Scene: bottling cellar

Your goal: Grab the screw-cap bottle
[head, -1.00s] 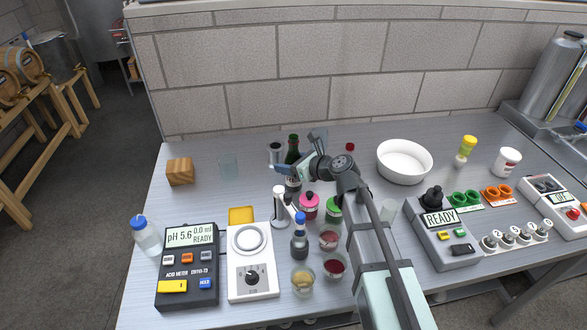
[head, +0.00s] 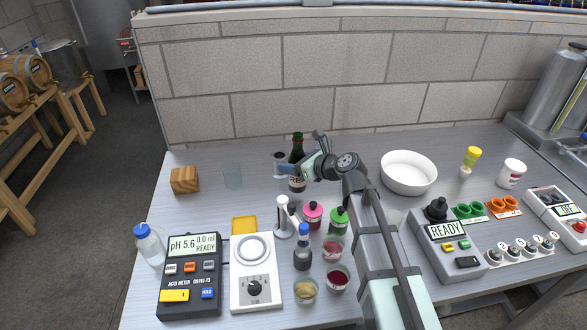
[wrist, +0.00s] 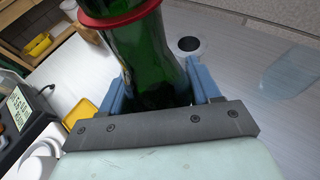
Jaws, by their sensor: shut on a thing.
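A green glass bottle (head: 297,150) with a pale label stands upright in my gripper at the back middle of the table. In the wrist view the bottle (wrist: 145,50) has a red band around its neck; its top is cut off. My gripper (head: 300,171) is shut on the bottle, its blue fingers on either side of the glass in the wrist view (wrist: 155,88). Whether the bottle's top is a screw cap I cannot tell. The bottle's base is hard to see behind other things.
A metal cylinder (head: 279,165) stands close left of the bottle. A white bowl (head: 408,173) is to the right. Free table lies around the wooden block (head: 184,179).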

